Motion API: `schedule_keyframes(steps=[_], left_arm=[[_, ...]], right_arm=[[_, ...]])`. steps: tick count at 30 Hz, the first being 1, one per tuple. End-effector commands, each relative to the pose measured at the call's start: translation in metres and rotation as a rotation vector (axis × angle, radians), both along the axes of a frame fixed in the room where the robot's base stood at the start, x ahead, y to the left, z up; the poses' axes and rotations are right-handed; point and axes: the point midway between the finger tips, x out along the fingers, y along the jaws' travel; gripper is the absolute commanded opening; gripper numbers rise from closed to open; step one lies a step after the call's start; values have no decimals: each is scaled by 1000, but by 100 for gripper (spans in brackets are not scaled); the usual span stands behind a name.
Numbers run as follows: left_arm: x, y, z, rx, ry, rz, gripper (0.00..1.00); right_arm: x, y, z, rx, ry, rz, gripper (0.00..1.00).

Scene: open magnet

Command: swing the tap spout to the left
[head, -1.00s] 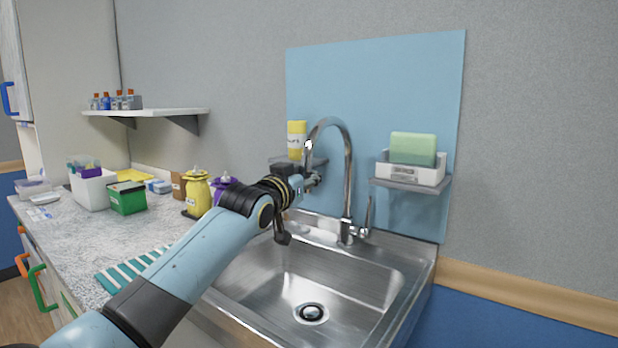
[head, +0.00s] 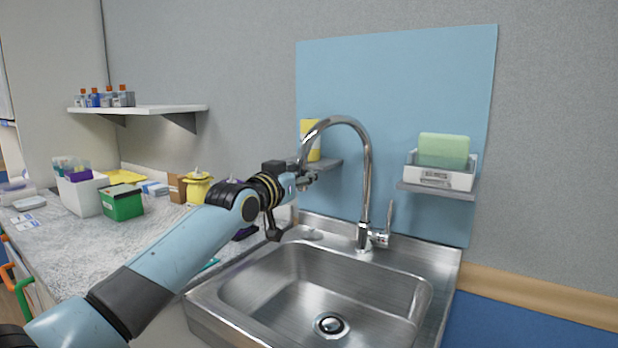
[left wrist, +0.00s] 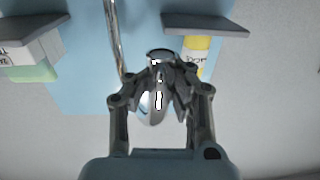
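The tap (head: 368,190) is a chrome gooseneck at the back of the steel sink, with a side lever (head: 388,220). Its spout arches up and comes down to the left, its open end left of the tap's base. My left gripper (head: 306,178) is at the spout's downward end. In the left wrist view my left gripper (left wrist: 165,75) has a finger on either side of the chrome spout (left wrist: 150,108), apparently closed on it near its mouth. The exact contact is partly hidden by the fingers. My right gripper is in no view.
A yellow bottle (head: 313,150) stands on a small shelf (head: 326,166) just behind the spout. A soap-and-box shelf (head: 436,190) is to the right. The sink basin (head: 325,285) is empty. Yellow and purple containers stand on the counter (head: 60,245) to the left.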

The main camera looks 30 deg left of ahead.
Motion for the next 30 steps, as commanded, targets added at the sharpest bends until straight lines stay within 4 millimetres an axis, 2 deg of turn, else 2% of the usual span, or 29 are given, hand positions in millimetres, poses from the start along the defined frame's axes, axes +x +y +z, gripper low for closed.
schedule_keyframes(steps=[1,12,19,30], left_arm=[[2,7,-11,4,13,4,0],[28,41,-13,5,17,6,0],[37,50,-11,5,17,6,0],[39,52,-8,7,16,6,0]], right_arm=[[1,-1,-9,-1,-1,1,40],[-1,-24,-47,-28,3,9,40],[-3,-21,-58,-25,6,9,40],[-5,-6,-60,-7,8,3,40]])
